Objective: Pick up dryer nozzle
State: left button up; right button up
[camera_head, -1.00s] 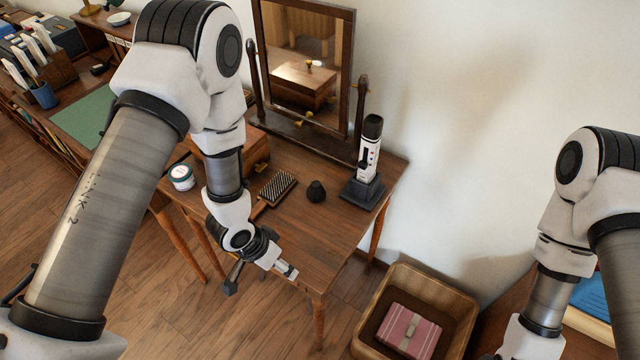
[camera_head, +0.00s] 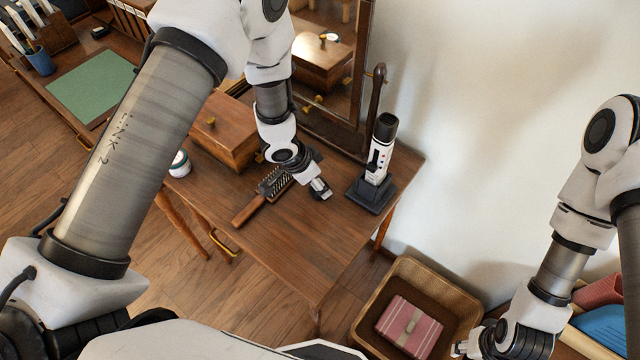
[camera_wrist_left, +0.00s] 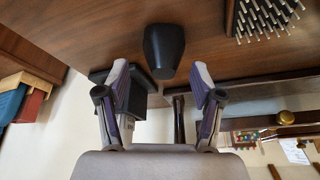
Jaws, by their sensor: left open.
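The dryer nozzle (camera_wrist_left: 164,50) is a small black tapered piece on the wooden dressing table (camera_head: 290,255). In the left wrist view it sits just beyond my left gripper (camera_wrist_left: 160,78), roughly centred between the fingertips. That gripper is open and nothing is between its fingers. In the head view my left gripper (camera_head: 322,192) is low over the table, between the brush and the dryer stand, and the arm hides the nozzle. My right gripper (camera_head: 460,349) is at the lower right, beside the wooden bin, too small to read its jaws.
A white and black device (camera_head: 380,150) stands in a black base (camera_head: 370,195) right of my left gripper. A bristle brush (camera_head: 262,195) lies left of it. A mirror (camera_head: 370,110) and wooden box (camera_head: 222,135) stand behind. The table's front is clear. A wooden bin (camera_head: 462,300) holds a pink parcel (camera_head: 410,325).

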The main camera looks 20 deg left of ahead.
pick_arm(q)
jog(key=shift+w+d+f, duration=0.15)
jog(key=shift+w+f, duration=0.2)
jog(key=shift+f, duration=0.25)
jog(key=shift+w+d+f, duration=0.1)
jog(key=shift+w+f, duration=0.25)
jog(key=shift+f, duration=0.2)
jog(key=shift+s+r, duration=0.2)
jog(key=shift+s, duration=0.1)
jog(key=c, duration=1.1)
